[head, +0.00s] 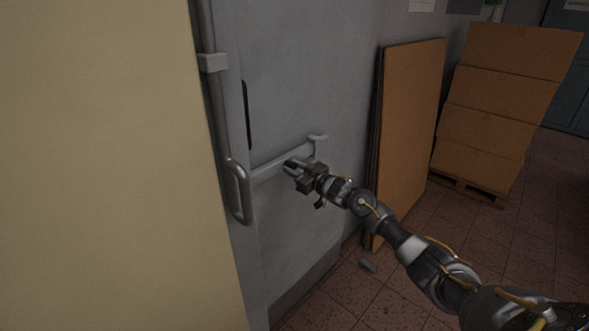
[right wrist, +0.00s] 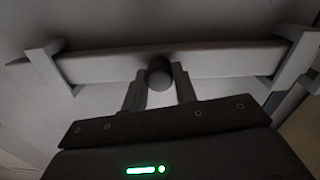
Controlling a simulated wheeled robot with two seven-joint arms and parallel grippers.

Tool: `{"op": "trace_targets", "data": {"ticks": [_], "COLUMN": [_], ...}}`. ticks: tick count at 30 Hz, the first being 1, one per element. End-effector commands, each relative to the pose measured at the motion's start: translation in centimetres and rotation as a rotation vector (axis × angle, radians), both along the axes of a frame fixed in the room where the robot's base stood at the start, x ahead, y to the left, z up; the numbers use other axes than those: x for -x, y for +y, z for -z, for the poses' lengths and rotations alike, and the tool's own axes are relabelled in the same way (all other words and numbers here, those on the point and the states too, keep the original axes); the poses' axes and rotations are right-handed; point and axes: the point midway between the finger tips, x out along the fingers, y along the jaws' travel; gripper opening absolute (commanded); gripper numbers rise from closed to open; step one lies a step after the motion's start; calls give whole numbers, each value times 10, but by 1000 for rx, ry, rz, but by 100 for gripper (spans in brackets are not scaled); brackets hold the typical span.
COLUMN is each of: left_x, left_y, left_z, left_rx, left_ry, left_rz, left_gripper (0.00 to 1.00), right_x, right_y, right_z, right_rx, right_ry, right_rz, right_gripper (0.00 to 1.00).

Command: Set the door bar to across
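The door bar (head: 272,168) is a pale grey bar running about level across the grey door (head: 295,80). In the head view its right end meets a bracket (head: 318,141); its left end runs up to the door's edge post. In the right wrist view the bar (right wrist: 220,60) spans between two end brackets; whether it is fully seated in them I cannot tell. A dark round knob (right wrist: 159,78) stands out from its middle. My right gripper (head: 290,164) is at the bar, its two fingers closed against both sides of the knob. My left gripper is out of view.
A metal pull handle (head: 238,190) and an upright pipe (head: 216,100) stand left of the bar, beside a yellow wall panel (head: 110,160). Cardboard sheets (head: 408,130) lean on the wall at right. Stacked boxes (head: 490,110) stand on a pallet.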

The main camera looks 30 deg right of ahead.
Motion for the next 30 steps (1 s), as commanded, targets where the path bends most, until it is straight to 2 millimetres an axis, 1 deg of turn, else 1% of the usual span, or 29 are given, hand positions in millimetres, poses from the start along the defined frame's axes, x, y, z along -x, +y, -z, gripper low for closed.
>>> {"op": "trace_targets", "data": {"ticks": [1,3,8,11,15,19,23,30], "left_x": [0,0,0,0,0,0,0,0], "left_y": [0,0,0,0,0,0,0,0], "left_z": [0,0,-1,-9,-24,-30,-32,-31], "left_rx": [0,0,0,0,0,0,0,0], "left_ry": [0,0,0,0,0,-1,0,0], "left_rz": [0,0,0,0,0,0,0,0], "left_gripper": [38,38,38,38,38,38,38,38], "right_x": [0,0,0,5,16,23,26,27], "right_y": [-1,-1,1,14,45,67,75,76], "right_z": [0,0,-1,-2,-3,-1,0,1], "right_rx": [0,0,0,-1,-3,-2,1,0], "right_ry": [0,0,0,2,3,2,2,1], "right_rz": [1,1,1,-3,-5,-3,0,-3], "right_gripper": [7,0,0,0,0,0,0,0]}}
